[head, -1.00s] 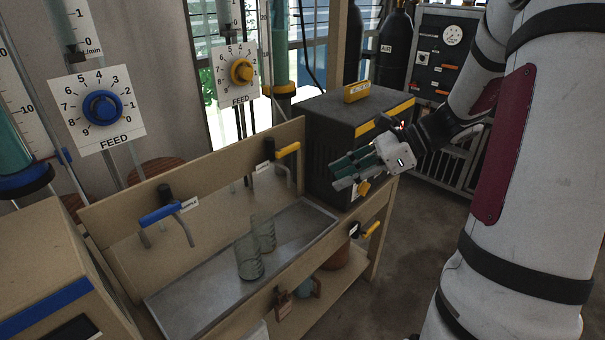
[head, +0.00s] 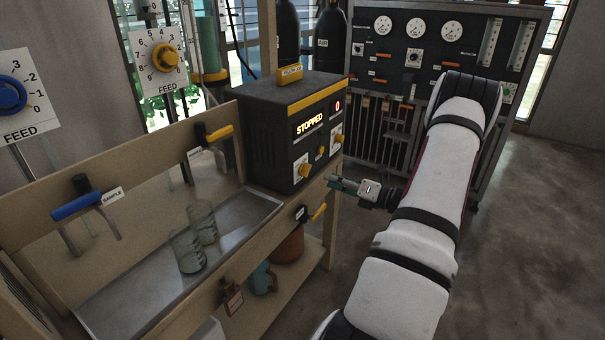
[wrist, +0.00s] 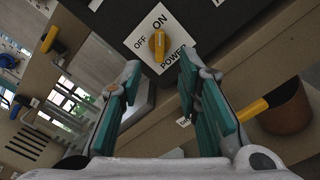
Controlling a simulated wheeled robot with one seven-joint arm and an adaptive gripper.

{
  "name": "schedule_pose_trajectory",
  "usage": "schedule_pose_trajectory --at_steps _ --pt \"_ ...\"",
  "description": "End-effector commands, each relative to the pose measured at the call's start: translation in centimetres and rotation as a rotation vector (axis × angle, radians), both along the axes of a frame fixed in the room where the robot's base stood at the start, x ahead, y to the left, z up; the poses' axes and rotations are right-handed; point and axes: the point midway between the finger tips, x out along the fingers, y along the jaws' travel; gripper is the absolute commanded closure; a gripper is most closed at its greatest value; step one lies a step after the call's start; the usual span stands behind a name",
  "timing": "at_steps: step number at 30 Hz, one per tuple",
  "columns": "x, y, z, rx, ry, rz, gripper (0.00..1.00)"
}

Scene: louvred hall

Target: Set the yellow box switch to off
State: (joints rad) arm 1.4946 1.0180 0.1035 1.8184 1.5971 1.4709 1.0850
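The yellow box (head: 268,129) is a dark box with yellow trim and a yellow label on top; its display (head: 309,122) reads STOPPED and 0. Its power switch, a yellow knob on a white plate, is the lower left knob (head: 304,171) on the front. In the wrist view the power switch (wrist: 157,44) points toward ON, with OFF to its left. My gripper (head: 334,183) is in front of the box, to the right of the switch. In the wrist view my gripper (wrist: 159,67) is open and empty, its green fingers spread either side of the switch, apart from it.
Another yellow knob (head: 338,139) is on the box front. A yellow valve handle (head: 318,212) sticks out below the box. Two glass beakers (head: 187,250) stand in the metal tray (head: 110,305). A gauge panel (head: 445,45) stands behind; floor at right is clear.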

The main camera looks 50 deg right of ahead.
Motion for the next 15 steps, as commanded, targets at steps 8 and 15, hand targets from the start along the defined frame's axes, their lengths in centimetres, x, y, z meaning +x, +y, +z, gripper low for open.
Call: schedule_pose_trajectory --at_steps 8,15 --pt "3.6 0.4 -0.1 -0.001 0.000 0.004 0.69" --pt "6.6 0.7 -0.1 -0.002 0.000 0.004 0.69"
